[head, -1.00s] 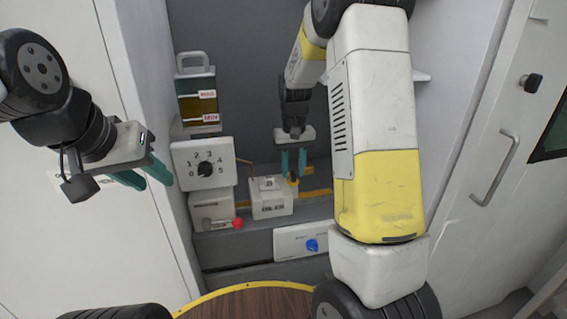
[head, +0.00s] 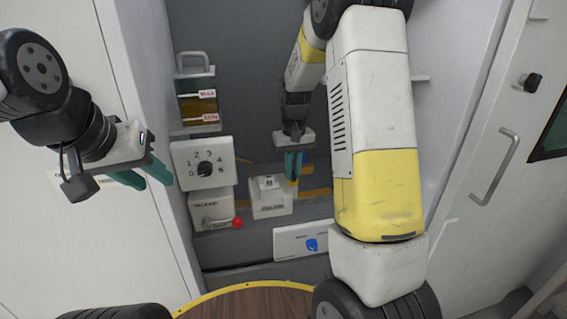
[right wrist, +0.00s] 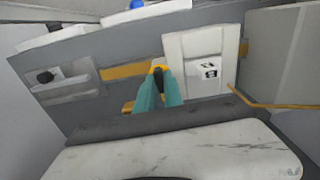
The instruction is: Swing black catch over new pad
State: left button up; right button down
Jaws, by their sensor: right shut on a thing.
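The white box (head: 271,205) stands on the grey ledge, and a small white pad with black marks (right wrist: 208,70) sits in its recessed face in the right wrist view. My right gripper (head: 293,178) is beside the box's right edge, its teal fingers close together. It also shows in the right wrist view (right wrist: 158,82), shut on a small dark piece with yellow around it, apparently the black catch (right wrist: 158,69); the fingers hide most of it. The catch appears beside the pad, not over it. My left gripper (head: 143,176) is open and empty at the left, away from the box.
A white dial panel (head: 204,170) and a red knob (head: 238,223) are left of the box. A container of amber liquid (head: 197,103) stands above them. A panel with a blue knob (head: 311,244) is below. A thin orange rod (right wrist: 258,103) passes near the box.

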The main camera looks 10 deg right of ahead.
jog(key=n, duration=0.8)
jog(key=shift+n, duration=0.4)
jog(key=n, duration=0.4)
jog(key=shift+n, duration=2.3)
jog(key=c, duration=1.5)
grip_release()
jog(key=shift+o, duration=0.2)
